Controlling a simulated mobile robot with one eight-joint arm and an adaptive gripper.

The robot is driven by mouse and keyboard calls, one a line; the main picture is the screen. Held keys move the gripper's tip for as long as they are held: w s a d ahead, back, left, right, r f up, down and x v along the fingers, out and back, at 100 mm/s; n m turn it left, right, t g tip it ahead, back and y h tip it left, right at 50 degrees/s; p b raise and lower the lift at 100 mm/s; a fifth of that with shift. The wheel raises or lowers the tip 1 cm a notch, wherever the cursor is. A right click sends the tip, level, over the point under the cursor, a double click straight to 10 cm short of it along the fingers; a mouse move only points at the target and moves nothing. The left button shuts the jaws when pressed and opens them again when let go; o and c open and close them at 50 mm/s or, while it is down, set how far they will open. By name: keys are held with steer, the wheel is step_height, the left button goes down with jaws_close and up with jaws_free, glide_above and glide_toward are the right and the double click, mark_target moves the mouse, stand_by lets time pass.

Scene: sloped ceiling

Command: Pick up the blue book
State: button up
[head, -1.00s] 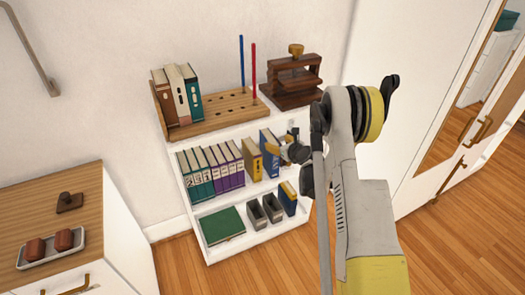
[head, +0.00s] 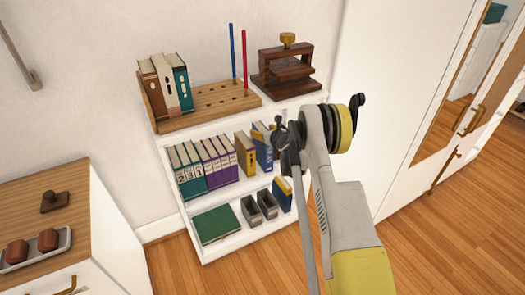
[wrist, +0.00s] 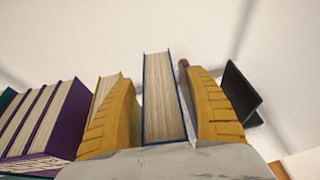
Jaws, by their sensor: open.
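A blue book (head: 262,150) stands upright on the middle shelf, right of a yellow book (head: 245,154). My gripper (head: 279,136) is at its right side in the head view and partly hides it. In the wrist view my gripper (wrist: 163,105) is open, with one tan finger on each side of the blue book (wrist: 160,95). Gaps show between the fingers and the book, so it is not clamped. The book's lower end is hidden behind the grey gripper body. Another blue book (head: 283,194) with a yellow part stands on the bottom shelf.
Purple books (head: 218,160) and green books (head: 184,172) stand left of the yellow book. In the wrist view a dark panel (wrist: 240,95) is close to the right finger. A wooden press (head: 286,72) and a pegged rack (head: 208,105) stand on the top shelf.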

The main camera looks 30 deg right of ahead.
jaws_close()
steer(key=shift+r, duration=0.1)
steer(key=shift+r, duration=0.1)
stand_by(0.4)
